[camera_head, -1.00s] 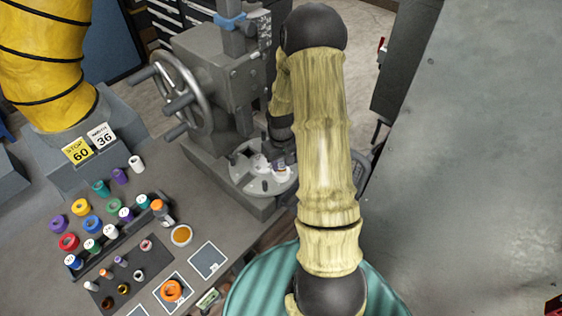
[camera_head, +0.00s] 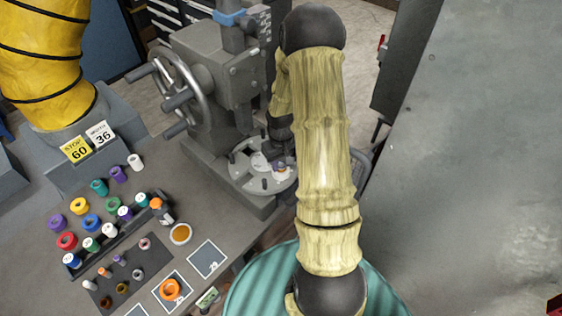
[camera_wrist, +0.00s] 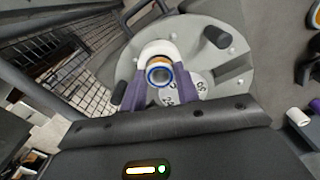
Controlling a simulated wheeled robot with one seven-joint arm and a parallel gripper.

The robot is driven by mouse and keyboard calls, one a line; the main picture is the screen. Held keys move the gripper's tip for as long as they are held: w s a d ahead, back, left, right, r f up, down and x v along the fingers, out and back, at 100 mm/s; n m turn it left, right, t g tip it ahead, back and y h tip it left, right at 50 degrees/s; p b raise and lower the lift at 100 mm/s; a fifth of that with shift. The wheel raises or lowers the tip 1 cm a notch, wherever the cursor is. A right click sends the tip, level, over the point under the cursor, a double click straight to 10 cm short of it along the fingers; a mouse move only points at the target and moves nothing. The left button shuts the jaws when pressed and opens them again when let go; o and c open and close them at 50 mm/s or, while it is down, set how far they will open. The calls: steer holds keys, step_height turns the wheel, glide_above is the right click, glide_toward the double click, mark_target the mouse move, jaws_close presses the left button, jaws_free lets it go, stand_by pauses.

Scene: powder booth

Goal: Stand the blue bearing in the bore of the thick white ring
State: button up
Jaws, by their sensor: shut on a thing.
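In the wrist view the blue bearing (camera_wrist: 158,75) is a short ring with a blue rim and an open centre. My gripper (camera_wrist: 157,87) has purple fingers and is shut on it, one finger on each side. The thick white ring (camera_wrist: 157,47) shows directly beyond the bearing, on the round grey machine table, with an orange-brown band between them. The bearing overlaps the white ring in this view; I cannot tell whether it is inside the bore or above it. In the head view my arm hides most of the gripper, and this spot is very small.
The round machine table (camera_head: 245,172) has upright dark pegs and numbered discs (camera_wrist: 200,86). The press with its handwheel (camera_head: 185,95) stands behind it. Several coloured rings and a dark rack (camera_head: 125,232) fill the bench at left. A large grey panel (camera_head: 470,160) stands at right.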

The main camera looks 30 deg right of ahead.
steer(key=shift+f, duration=0.25)
steer(key=o, duration=1.1)
steer(key=shift+c, duration=0.2)
step_height(320, 180, up, 17)
steer(key=b, duration=0.4)
steer(key=shift+r+b, duration=0.2)
steer(key=shift+b, duration=0.1)
